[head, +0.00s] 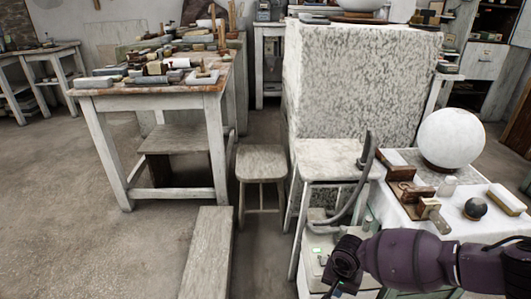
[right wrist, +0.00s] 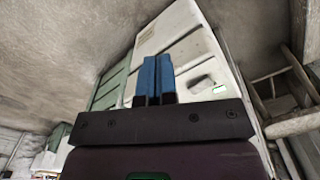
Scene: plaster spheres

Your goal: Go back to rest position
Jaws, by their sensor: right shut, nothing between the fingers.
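My right arm comes in from the right edge of the head view, low in front of a white-topped work surface. My right gripper (head: 345,268) is at its left end, beside a pale cabinet with a small green light. In the right wrist view the blue fingers of my right gripper (right wrist: 158,75) are together, with nothing between them. Behind them is a pale and green cabinet (right wrist: 180,45). My left gripper is in neither view.
A large white sphere (head: 450,138) stands on the white-topped surface (head: 455,208), with a small dark ball (head: 475,208) and wooden tools near it. A stool (head: 262,163) and a tool-covered table (head: 150,98) are left. Open floor (head: 60,210) lies at far left.

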